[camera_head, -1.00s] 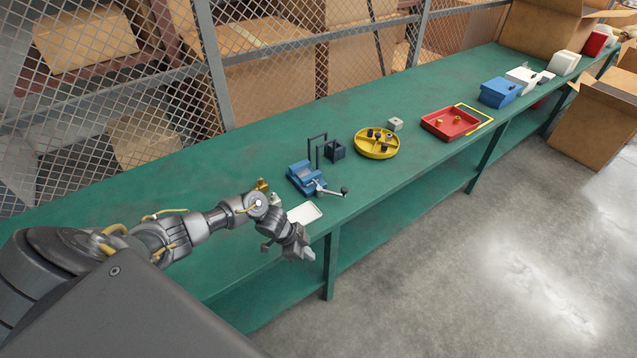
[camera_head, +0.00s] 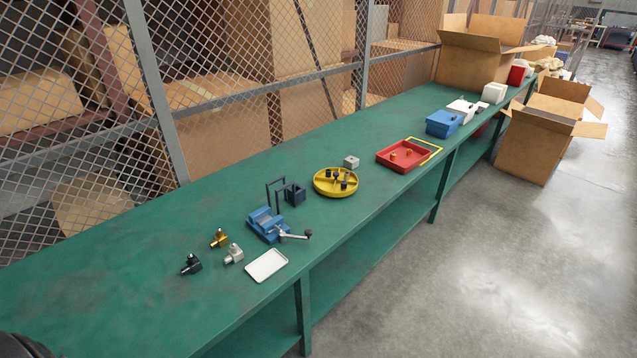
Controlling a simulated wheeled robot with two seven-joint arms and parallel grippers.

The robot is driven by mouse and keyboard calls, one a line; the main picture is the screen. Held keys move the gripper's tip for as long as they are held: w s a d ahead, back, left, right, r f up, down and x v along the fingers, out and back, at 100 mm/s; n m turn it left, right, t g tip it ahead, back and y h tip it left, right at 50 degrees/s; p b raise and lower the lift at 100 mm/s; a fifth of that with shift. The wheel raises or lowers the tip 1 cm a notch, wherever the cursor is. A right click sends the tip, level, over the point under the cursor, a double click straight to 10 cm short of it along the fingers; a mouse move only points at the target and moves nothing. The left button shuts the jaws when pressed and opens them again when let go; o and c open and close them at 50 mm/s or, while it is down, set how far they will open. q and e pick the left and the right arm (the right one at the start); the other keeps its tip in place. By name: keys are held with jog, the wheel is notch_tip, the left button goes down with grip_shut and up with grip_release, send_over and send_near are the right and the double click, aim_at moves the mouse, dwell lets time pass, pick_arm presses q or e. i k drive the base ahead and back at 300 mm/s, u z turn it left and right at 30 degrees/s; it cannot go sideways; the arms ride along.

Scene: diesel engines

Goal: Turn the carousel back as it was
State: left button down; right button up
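The carousel is a round yellow tray (camera_head: 322,187) on the green bench, right of the blue vise. It is split into compartments and holds several small dark parts and at least one brass-coloured one; which compartment each lies in is too small to tell. Neither of my grippers shows in the head view. Only a dark rounded piece, probably of my own arm, shows at the bottom left corner. Nothing touches the carousel.
A white tray (camera_head: 266,266) and three fittings (camera_head: 219,238) lie nearer. Mesh fencing stands behind.

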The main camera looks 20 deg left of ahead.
aim_at(330, 187)
jog(key=z, duration=0.1)
jog(key=i, duration=1)
